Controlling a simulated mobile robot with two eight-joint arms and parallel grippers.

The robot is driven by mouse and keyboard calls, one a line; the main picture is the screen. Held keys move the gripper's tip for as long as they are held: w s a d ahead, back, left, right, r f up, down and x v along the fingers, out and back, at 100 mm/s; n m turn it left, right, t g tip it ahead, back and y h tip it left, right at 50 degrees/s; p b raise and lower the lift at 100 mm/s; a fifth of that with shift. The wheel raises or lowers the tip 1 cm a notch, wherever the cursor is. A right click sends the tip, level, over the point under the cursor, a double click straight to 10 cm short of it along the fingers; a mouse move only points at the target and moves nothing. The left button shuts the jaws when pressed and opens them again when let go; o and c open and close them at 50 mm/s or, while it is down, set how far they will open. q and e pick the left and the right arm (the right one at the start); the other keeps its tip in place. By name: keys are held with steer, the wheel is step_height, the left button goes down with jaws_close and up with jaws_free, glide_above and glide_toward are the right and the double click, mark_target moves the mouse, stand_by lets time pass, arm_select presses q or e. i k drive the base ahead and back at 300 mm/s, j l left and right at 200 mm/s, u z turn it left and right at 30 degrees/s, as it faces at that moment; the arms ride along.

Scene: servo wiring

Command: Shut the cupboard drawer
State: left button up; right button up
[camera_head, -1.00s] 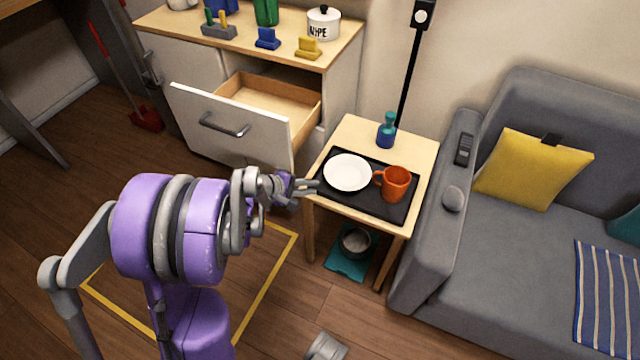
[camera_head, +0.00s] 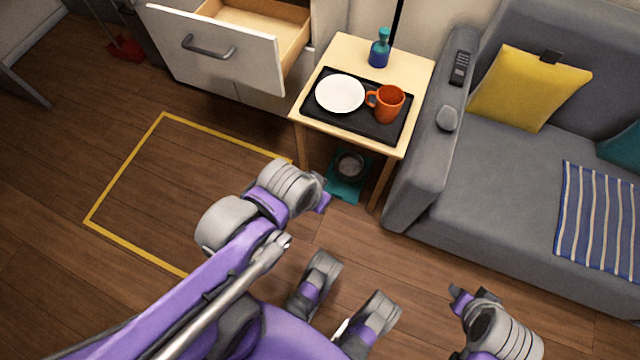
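The cupboard drawer (camera_head: 216,50) stands pulled out, with its white front, grey handle (camera_head: 208,47) and bare wooden inside showing at the upper left. My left gripper (camera_head: 322,203) is low over the floor, in front of the small side table and well apart from the drawer. Its fingers are mostly hidden behind the wrist, so I cannot tell whether it is open. My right gripper (camera_head: 459,298) is at the lower right, in front of the sofa, far from the drawer. Its fingers are too foreshortened to tell open from shut.
A wooden side table (camera_head: 420,75) right of the drawer holds a black tray (camera_head: 357,124) with a white plate (camera_head: 340,93) and orange mug (camera_head: 386,103), plus a blue bottle (camera_head: 380,48). A grey sofa (camera_head: 480,185) stands right. Yellow-outlined floor (camera_head: 165,180) before the drawer is clear.

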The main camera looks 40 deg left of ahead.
mark_target(256, 44)
steer(key=j+u, duration=0.1)
steer(key=u, duration=1.7)
steer(key=i+l+u, duration=0.1)
steer(key=i+l+z, duration=0.2)
steer(key=i+l, duration=0.1)
steer(key=i, duration=0.1)
